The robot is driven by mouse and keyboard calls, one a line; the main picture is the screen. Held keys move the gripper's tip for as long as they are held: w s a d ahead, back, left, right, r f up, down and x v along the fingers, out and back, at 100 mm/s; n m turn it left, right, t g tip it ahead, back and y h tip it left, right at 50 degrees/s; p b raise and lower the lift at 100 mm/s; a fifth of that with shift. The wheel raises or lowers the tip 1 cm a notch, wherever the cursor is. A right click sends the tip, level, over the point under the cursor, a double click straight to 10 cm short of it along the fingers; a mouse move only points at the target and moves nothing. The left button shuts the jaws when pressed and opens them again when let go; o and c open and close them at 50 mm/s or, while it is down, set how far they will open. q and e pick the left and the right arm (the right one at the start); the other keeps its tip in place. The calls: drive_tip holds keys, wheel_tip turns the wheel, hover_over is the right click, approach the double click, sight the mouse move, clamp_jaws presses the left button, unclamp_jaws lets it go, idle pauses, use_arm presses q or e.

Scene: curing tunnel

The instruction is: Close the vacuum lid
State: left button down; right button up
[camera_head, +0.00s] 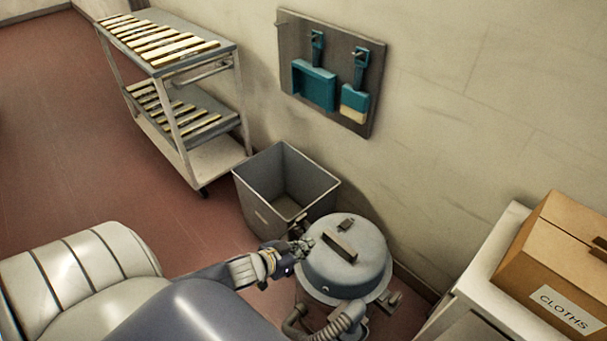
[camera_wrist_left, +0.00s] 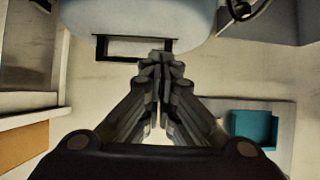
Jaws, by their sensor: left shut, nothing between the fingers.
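The vacuum's grey domed lid (camera_head: 362,272) sits over its drum at the bottom middle of the head view, with a bar handle (camera_head: 340,245) on top. From this angle I cannot tell whether the rim is fully seated. In the left wrist view the lid (camera_wrist_left: 135,15) fills the upper middle, with its dark handle (camera_wrist_left: 135,37) just beyond the fingertips. My left gripper (camera_head: 303,246) is at the lid's left upper edge, shut and empty; its fingers (camera_wrist_left: 161,60) are together in the wrist view. Contact with the lid is unclear. My right gripper is not in view.
A ribbed hose (camera_head: 345,321) curves at the vacuum's front. A grey open bin (camera_head: 262,187) stands close behind it. A wheeled rack (camera_head: 183,128) is at the upper left, a cardboard box (camera_head: 560,255) on a white surface at the right. A tool board (camera_head: 345,60) hangs on the wall.

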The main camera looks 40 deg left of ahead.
use_arm(q)
drive_tip(key=s+a+f+b, duration=0.1)
drive_tip(key=s+f+b, duration=0.1)
drive_tip(key=s, duration=0.7)
drive_tip(key=shift+s+a+f, duration=0.15)
drive_tip(key=shift+a+f, duration=0.05)
drive_tip(key=shift+f, duration=0.5)
